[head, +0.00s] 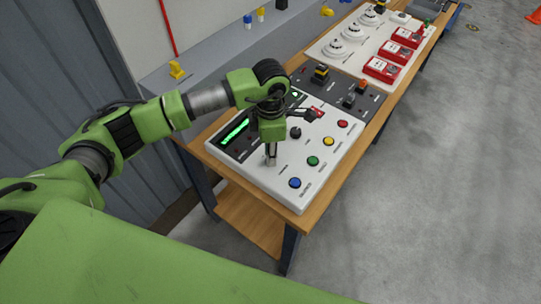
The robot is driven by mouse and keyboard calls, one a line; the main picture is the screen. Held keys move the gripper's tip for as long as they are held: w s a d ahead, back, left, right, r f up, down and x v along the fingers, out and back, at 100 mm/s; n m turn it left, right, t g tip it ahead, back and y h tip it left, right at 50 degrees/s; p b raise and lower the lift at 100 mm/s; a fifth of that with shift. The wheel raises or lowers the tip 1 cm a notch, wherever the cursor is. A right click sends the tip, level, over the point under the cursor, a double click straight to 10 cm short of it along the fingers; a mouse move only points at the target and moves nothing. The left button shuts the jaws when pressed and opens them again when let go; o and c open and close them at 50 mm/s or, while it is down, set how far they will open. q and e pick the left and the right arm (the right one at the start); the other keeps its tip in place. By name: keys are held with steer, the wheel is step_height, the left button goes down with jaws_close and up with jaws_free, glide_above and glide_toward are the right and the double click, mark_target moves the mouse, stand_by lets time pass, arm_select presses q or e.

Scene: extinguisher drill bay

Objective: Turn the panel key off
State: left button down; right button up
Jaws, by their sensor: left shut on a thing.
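The white control panel (263,180) lies on the wooden bench and carries a green-lit display (234,131), a black knob (295,132) and coloured buttons. My left gripper (270,161) points down onto the panel's near left part and is shut on the panel key. The fingers hide most of the key, so its turn angle cannot be told. My right gripper is not in view.
Blue (295,183), green (313,161), yellow (328,142) and red (343,124) buttons sit right of the gripper. Behind the panel are a dark switch board (335,92) and a white board with red boxes (382,69).

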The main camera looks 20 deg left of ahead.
arm_select(q)
steer(key=n+b, duration=0.3)
steer(key=n, duration=0.1)
steer(key=shift+f+n, duration=0.15)
steer(key=shift+n, duration=0.15)
steer(key=n+b, duration=0.2)
steer(key=n, duration=0.2)
steer(key=shift+b, duration=0.4)
steer(key=shift+r+n, duration=0.2)
steer(key=shift+n, duration=0.1)
steer(key=shift+w, duration=0.1)
steer(key=c, duration=1.8)
jaws_free()
